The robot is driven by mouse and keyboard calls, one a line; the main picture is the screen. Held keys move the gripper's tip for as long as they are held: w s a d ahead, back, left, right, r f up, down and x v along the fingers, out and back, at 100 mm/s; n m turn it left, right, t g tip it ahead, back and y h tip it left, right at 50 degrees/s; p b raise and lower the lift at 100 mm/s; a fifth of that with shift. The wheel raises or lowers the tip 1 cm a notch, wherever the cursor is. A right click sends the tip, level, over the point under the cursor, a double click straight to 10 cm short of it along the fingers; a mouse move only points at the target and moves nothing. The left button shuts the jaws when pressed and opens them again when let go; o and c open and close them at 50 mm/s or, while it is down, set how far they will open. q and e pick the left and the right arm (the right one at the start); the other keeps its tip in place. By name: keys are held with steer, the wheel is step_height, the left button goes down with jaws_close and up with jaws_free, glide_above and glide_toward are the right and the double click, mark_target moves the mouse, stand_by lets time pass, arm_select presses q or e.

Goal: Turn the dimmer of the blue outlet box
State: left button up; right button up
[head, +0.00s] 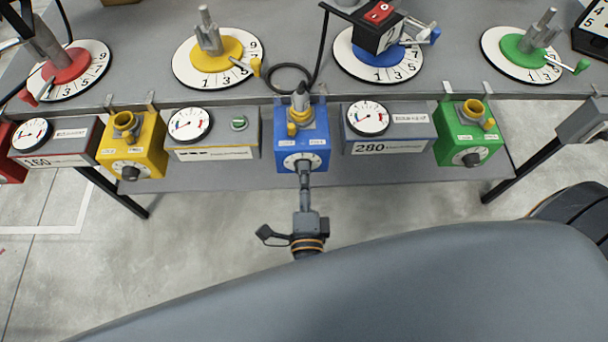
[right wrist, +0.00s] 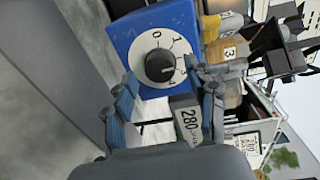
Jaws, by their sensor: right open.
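The blue outlet box (head: 290,126) hangs at the front edge of the workbench, in the middle of the head view. It has a grey plug-like part with a yellow piece on top. Its front has a white dial with a black dimmer knob (right wrist: 160,65), seen close in the right wrist view. My right gripper (head: 305,178) is in front of that dial. In the right wrist view its open fingers (right wrist: 164,82) stand on both sides of the knob; I cannot tell whether they touch it. The gripper hides part of the knob in the head view. My left gripper is not in view.
A yellow outlet box (head: 148,146) and a green outlet box (head: 485,140) hang farther along the edge. Grey gauge boxes (head: 388,130) flank the blue box closely. Numbered discs stand on the workbench (head: 285,55). The floor (head: 190,235) below is clear.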

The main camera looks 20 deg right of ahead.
steer(key=v, duration=1.1)
steer(key=shift+s, duration=0.1)
step_height(320, 180, down, 25)
steer(key=s+a+n+g+y, duration=0.2)
steer(key=n+g+y, duration=0.3)
steer(key=n+y, duration=0.75)
steer(key=s+d+f+n+g+h+p, duration=0.1)
steer(key=s+d+f+n+g+h, duration=0.6)
steer(key=s+d+f, duration=1)
steer(key=f+n+g, duration=0.1)
steer(key=n+g, duration=0.2)
steer(key=n, duration=0.1)
steer(key=shift+s+g+p, duration=0.3)
steer(key=shift+s, duration=0.05)
steer(key=shift+d+f+h, duration=0.1)
steer(key=shift+h, duration=0.15)
